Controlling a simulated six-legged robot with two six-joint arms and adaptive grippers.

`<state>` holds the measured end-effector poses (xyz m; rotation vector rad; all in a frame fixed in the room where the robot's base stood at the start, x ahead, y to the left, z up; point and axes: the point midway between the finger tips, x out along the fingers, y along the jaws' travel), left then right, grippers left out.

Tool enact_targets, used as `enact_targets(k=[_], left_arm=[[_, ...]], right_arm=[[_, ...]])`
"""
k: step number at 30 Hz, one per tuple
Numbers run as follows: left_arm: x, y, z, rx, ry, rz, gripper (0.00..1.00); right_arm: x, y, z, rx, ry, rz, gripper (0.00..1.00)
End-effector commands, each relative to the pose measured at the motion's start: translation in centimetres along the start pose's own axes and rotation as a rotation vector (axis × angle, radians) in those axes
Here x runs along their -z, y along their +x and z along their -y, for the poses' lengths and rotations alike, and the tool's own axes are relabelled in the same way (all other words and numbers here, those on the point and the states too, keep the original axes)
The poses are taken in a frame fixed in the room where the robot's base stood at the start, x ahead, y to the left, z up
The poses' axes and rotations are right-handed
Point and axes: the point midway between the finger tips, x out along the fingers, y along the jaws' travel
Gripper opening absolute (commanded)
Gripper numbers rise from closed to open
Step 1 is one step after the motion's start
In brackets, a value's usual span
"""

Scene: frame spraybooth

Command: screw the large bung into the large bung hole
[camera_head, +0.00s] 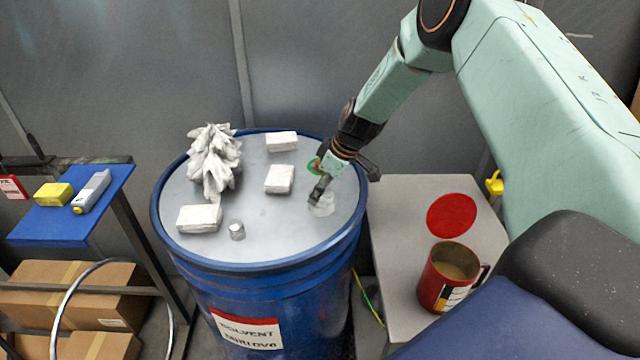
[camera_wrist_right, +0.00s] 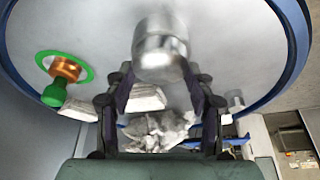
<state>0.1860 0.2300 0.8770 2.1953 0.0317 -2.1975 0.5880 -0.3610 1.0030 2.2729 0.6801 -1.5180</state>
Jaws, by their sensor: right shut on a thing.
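The large bung (camera_wrist_right: 160,52) is a silver metal cylinder with a domed, slightly blurred look, held between the two fingers of my right gripper (camera_wrist_right: 160,85) in the right wrist view. In the head view my right gripper (camera_head: 318,192) points down at the right part of the grey drum lid (camera_head: 270,240). The pale bung (camera_head: 323,207) shows under its fingertips, at or just above the lid. The large bung hole is not visible. I cannot tell whether the bung touches or sits in it. My left gripper is not in view.
On the blue drum (camera_head: 270,310) stand a small metal cap (camera_head: 237,230), white blocks (camera_head: 199,218) and a crumpled white heap (camera_head: 214,160). A green ring with a copper-coloured fitting (camera_wrist_right: 66,70) lies near the gripper. A red can (camera_head: 445,285) stands on the grey cabinet to the right.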

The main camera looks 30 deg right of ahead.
Motion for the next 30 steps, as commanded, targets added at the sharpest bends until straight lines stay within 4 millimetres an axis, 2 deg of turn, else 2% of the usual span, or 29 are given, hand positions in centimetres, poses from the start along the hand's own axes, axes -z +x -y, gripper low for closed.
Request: enact_targets(k=[1,6,18,19,23,30], left_arm=[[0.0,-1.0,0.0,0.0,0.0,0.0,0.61],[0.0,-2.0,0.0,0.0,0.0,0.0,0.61],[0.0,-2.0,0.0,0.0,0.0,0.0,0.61],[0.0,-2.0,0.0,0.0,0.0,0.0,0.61],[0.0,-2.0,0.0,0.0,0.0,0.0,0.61],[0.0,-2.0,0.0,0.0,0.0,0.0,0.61]], right_arm=[[-0.5,-0.1,0.4,-0.009,0.048,0.013,0.0],[-0.5,-0.1,0.4,-0.06,0.169,0.012,0.0],[-0.6,0.2,0.3,-0.07,0.197,0.01,0.0],[-0.6,0.2,0.3,-0.07,0.197,0.01,0.56],[-0.5,0.1,0.2,-0.072,0.195,0.008,0.66],[-0.2,0.0,0.2,-0.075,0.193,0.004,0.66]])
